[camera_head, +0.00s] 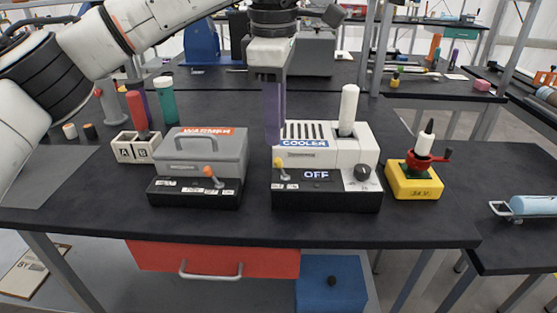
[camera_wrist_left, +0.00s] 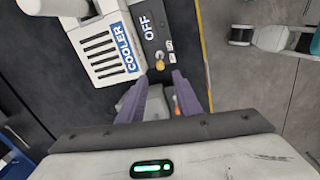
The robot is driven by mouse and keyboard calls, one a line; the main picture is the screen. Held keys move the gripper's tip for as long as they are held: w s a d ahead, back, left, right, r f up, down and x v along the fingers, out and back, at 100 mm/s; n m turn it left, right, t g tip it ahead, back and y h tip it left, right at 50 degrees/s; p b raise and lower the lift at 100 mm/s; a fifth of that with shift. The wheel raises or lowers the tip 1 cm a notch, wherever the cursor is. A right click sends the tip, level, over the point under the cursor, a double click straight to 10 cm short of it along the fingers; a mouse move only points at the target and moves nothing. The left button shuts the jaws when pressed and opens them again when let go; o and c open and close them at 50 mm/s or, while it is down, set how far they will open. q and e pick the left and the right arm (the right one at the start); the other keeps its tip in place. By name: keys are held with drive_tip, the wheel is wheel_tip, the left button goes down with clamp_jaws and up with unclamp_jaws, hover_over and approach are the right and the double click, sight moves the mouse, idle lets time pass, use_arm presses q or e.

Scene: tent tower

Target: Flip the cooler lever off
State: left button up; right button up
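The cooler (camera_head: 345,155) is a white box with a dark base near the table's front, and its display (camera_head: 317,175) reads OFF. Its small lever (camera_head: 278,163) has a yellow tip at the left of the base front. In the left wrist view the lever (camera_wrist_left: 159,62) shows just beyond the fingertips. My left gripper (camera_head: 273,143) points down with purple fingers, its tips just above the lever in the head view. The left wrist view shows its fingers (camera_wrist_left: 158,84) apart, with nothing held between them. Contact with the lever cannot be told. My right gripper is not in view.
The grey warmer (camera_head: 205,152) with an orange-tipped lever (camera_head: 209,172) stands left of the cooler. A yellow box (camera_head: 414,181) with a red handle is on the right. A white A/B block (camera_head: 136,147) stands at left. The front strip of the table (camera_head: 300,226) is clear.

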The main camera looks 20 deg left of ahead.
sight(275, 160)
use_arm(q)
drive_tip(key=f, duration=0.9)
drive_tip(key=shift+w, duration=0.35)
clamp_jaws()
drive_tip(key=shift+a+f+h+b, duration=0.2)
drive_tip(key=shift+f+h+b, duration=0.1)
drive_tip(key=shift+h+b, duration=0.45)
drive_tip(key=shift+r, duration=0.2)
unclamp_jaws()
